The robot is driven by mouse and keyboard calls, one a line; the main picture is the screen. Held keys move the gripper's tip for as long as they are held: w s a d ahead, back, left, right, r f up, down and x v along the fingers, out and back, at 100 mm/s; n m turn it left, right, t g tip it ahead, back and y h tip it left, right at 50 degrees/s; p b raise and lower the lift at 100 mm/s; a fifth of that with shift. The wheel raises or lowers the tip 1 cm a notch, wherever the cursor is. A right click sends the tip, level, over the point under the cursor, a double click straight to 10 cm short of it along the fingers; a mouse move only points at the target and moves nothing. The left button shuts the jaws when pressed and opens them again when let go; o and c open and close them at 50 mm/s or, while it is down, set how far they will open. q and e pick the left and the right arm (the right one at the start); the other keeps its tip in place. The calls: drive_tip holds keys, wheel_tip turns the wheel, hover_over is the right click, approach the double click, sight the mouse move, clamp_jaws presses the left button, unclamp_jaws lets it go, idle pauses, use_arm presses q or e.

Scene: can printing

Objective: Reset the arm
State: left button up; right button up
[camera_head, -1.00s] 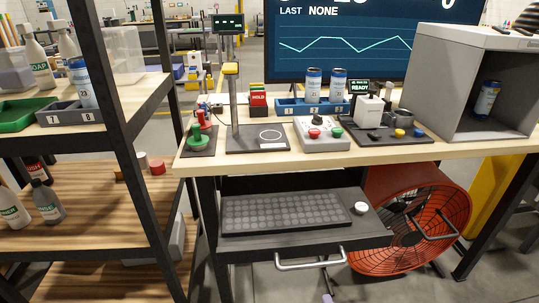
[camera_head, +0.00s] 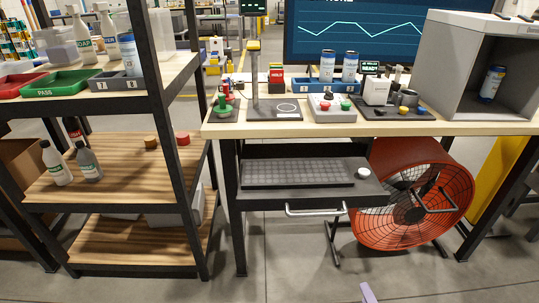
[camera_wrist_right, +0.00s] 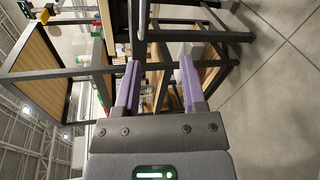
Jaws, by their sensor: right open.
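My right gripper shows in the right wrist view (camera_wrist_right: 160,84) with its two purple fingers apart and nothing between them. In the head view only a purple finger tip of this right gripper (camera_head: 368,293) shows at the bottom edge, over bare floor and in front of the workbench (camera_head: 440,129). The rest of the right arm is out of the head view. My left gripper is in neither current view.
On the bench stand two cans in a blue rack (camera_head: 312,87), a button box (camera_head: 330,108) and a grey booth (camera_head: 445,75) with a can inside. Below are a drawer (camera_head: 300,172) and a red fan (camera_head: 412,195). A wooden shelf (camera_head: 110,180) stands left. The front floor is open.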

drive_tip(key=d+r+n, duration=0.1)
drive_tip(key=d+n, duration=0.3)
drive_tip(key=d, duration=0.4)
drive_tip(key=s+d+f+m+g+h, duration=0.3)
drive_tip(key=s+d+f+m+g, duration=0.45)
drive_tip(key=f, duration=0.55)
drive_tip(key=s+d+f+m+g+h, duration=0.1)
drive_tip(key=s+d+f+m+g, duration=0.25)
drive_tip(key=s, duration=0.55)
drive_tip(key=s+d+f+m+g+h, duration=0.1)
drive_tip(key=s+d+f+m+g, duration=0.1)
drive_tip(key=s+d+m, duration=0.5)
drive_tip(key=s+d+f+m+g+h, duration=0.2)
drive_tip(key=s+f+m, duration=0.1)
drive_tip(key=s, duration=0.8)
drive_tip(key=s+a+f+m+y, duration=0.1)
drive_tip(key=a+f+y, duration=0.1)
drive_tip(key=a, duration=1.1)
drive_tip(key=s+a+f+m+g+y, duration=0.1)
drive_tip(key=a+f, duration=0.4)
drive_tip(key=a, duration=0.7)
drive_tip(key=shift+s+a+f+y, duration=0.2)
drive_tip(key=shift+s+a+y, duration=0.15)
drive_tip(key=shift+s+y, duration=0.55)
drive_tip(key=shift+w, duration=0.2)
